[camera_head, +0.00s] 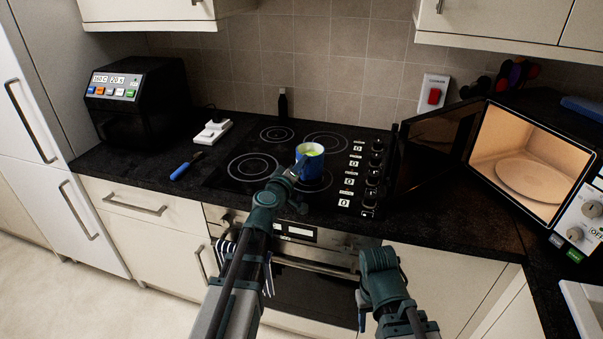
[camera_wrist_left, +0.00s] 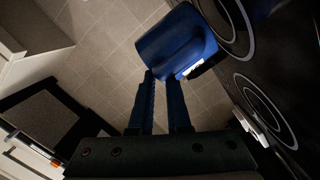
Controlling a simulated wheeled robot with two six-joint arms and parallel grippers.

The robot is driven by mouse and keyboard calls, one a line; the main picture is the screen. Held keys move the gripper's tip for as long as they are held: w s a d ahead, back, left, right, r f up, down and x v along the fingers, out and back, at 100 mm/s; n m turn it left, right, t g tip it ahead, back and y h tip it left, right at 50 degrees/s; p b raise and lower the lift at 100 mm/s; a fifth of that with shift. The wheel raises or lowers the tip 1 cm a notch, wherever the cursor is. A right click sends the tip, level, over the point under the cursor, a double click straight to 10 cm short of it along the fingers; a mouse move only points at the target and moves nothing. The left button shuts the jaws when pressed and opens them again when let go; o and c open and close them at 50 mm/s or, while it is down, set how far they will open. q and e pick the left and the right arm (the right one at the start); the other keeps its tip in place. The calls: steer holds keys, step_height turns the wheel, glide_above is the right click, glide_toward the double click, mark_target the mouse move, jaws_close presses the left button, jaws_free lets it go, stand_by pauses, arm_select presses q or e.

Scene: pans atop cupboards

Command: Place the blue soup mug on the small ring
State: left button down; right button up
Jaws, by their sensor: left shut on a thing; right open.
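The blue soup mug (camera_head: 312,162), with yellow-green contents, is over the front right ring (camera_head: 318,186) of the black hob. I cannot tell whether it touches the glass. My left gripper (camera_head: 297,170) is shut on it; the wrist view shows the mug (camera_wrist_left: 176,42) at the fingertips of my left gripper (camera_wrist_left: 165,82). The back left ring (camera_head: 277,134) looks small and is bare. The front left ring (camera_head: 252,167) is larger and bare. My right gripper (camera_head: 362,312) is open, low in front of the cupboards, its fingers mostly hidden.
The microwave (camera_head: 535,165) stands open at the right, its dark door (camera_head: 430,150) beside the hob knobs (camera_head: 373,172). A blue-handled utensil (camera_head: 182,168), a white switch block (camera_head: 213,131) and a black appliance (camera_head: 140,100) are left of the hob. A dark bottle (camera_head: 283,103) stands behind.

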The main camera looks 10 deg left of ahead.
arm_select(q)
step_height(320, 180, down, 2)
steer(key=shift+f+b, duration=0.15)
steer(key=shift+b, duration=0.5)
steer(key=c, duration=1.3)
jaws_free()
steer(key=o, duration=0.4)
steer(key=shift+r, duration=0.25)
